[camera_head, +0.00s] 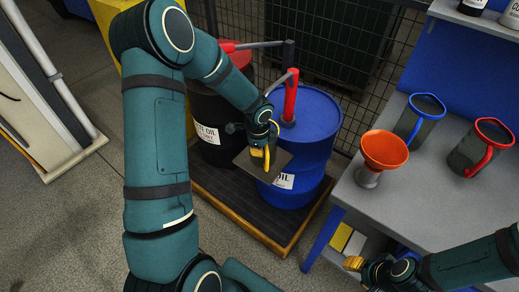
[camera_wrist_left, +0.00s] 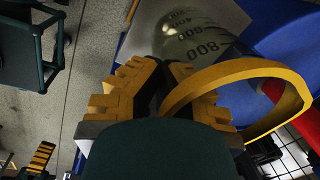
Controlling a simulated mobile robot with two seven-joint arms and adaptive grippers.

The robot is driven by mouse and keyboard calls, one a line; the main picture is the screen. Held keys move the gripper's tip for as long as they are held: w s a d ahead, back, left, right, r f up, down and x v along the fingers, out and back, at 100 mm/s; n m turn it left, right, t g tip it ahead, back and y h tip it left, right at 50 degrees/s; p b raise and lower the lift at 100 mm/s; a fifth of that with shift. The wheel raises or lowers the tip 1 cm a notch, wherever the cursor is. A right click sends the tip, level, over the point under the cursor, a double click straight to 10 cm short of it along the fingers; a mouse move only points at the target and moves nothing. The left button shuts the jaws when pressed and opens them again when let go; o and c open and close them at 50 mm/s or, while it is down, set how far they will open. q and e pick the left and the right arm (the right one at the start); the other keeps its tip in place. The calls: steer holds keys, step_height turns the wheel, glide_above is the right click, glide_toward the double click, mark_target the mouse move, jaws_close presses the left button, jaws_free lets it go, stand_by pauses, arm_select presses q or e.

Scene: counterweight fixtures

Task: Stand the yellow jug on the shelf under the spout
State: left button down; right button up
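The yellow jug shows in the left wrist view as a clear, graduated body (camera_wrist_left: 200,40) with a yellow loop handle (camera_wrist_left: 240,70). My left gripper (camera_wrist_left: 168,72) has its fingers close together on that handle. In the head view my left gripper (camera_head: 265,150) is over a small grey square shelf (camera_head: 278,164) in front of the blue drum; the wrist and fingers hide most of the jug there. I cannot tell whether the jug touches the shelf. The red pump (camera_head: 290,100) on the drum has a spout arm, whose end is near my left wrist. My right gripper (camera_head: 355,264) is low by the bench.
A blue drum (camera_head: 315,125) and a dark drum with a red lid (camera_head: 205,105) stand on a wood-edged pallet (camera_head: 240,215). The grey bench (camera_head: 430,205) at right holds an orange funnel (camera_head: 385,148), a blue-rimmed jug (camera_head: 416,120) and a red-rimmed jug (camera_head: 470,150).

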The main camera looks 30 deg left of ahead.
arm_select(q)
steer(key=shift+f, duration=0.15)
steer(key=c, duration=1.1)
jaws_free()
steer(key=shift+c, duration=0.2)
